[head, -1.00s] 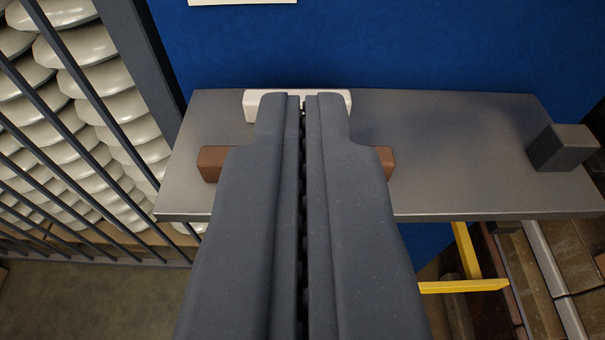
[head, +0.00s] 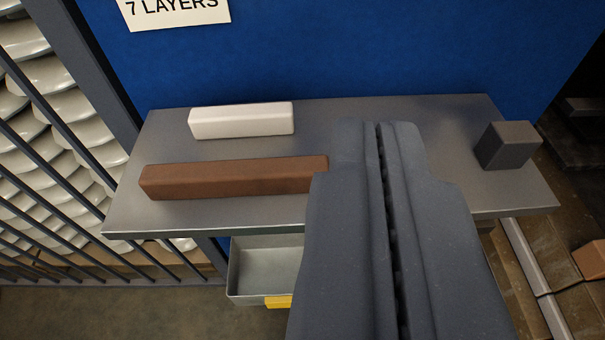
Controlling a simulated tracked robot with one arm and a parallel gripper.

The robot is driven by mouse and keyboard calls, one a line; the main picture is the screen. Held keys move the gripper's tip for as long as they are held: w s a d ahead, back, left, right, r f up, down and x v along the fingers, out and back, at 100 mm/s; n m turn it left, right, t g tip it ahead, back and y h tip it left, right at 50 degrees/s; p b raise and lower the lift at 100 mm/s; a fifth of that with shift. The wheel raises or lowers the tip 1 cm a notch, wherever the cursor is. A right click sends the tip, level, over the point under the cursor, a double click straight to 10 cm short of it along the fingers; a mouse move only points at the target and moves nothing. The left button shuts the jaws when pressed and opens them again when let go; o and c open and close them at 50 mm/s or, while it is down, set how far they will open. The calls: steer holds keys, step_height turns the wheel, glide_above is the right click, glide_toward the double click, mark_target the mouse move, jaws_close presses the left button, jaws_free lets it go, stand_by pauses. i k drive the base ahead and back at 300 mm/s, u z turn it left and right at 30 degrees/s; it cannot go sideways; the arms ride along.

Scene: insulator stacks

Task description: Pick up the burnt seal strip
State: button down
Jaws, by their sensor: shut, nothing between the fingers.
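A long brown strip (head: 235,177) lies across the left half of a grey metal shelf (head: 440,115). It is the most strip-like thing here, but I see no clear burn marks on it. A shorter white bar (head: 242,120) lies behind it. A dark grey block (head: 508,145) sits at the shelf's right end. My gripper (head: 378,126) is shut and empty. In the picture it covers the middle of the shelf, just right of the brown strip's right end. I cannot tell its height above the shelf.
A blue panel (head: 330,45) with a "7 LAYERS" sign (head: 175,10) stands behind the shelf. Dark bars (head: 75,170) stand at the left, with pale insulator discs (head: 60,115) behind them. A grey open bin (head: 262,275) hangs below the shelf. A brown block (head: 590,260) lies at lower right.

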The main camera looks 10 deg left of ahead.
mark_target(294, 175)
steer(key=z, duration=1.05)
steer(key=k, duration=1.2)
steer(key=u, duration=0.95)
steer(key=i, duration=1)
steer(key=k, duration=0.6)
steer(key=z, duration=0.05)
